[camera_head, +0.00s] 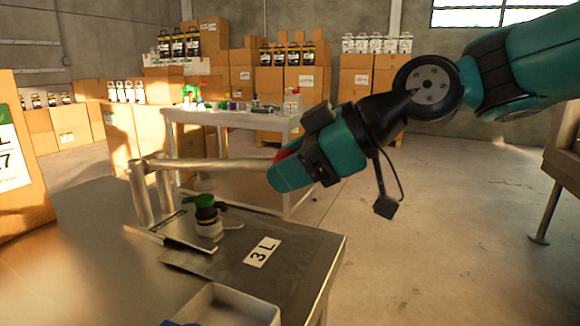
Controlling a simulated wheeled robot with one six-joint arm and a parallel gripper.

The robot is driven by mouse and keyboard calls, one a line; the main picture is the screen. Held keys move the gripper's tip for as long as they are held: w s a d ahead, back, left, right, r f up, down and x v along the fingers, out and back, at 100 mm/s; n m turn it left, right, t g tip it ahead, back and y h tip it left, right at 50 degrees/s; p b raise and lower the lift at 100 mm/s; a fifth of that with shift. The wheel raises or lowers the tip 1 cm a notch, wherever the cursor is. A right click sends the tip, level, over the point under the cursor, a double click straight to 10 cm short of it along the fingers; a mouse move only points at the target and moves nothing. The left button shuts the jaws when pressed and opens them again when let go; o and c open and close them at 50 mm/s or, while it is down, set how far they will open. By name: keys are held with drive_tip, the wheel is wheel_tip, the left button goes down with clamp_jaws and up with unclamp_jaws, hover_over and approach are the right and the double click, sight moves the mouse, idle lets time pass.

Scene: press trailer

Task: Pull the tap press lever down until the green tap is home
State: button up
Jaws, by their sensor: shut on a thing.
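The press lever (215,163) is a pale metal bar that runs almost level to the right from the press posts (141,192) at the table's left side. My gripper (280,168) is shut on the lever's right end; its fingertips hide that end. The green tap (199,200) stands below the lever, on a dark and white piece (209,224) on the metal table. A clear gap shows between lever and tap. I cannot tell how deep the tap sits.
The metal table (95,215) carries a plate with a "3 L" label (262,252) and a pale open tray (238,303) at the front. A cardboard box (20,170) stands at the left edge. A white table (230,116) with small items stands behind.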

drive_tip(key=shift+f, duration=0.1)
drive_tip(key=o, duration=1.3)
drive_tip(key=shift+p+v, duration=1.15)
drive_tip(key=shift+v, duration=7.6)
drive_tip(key=shift+a, duration=0.1)
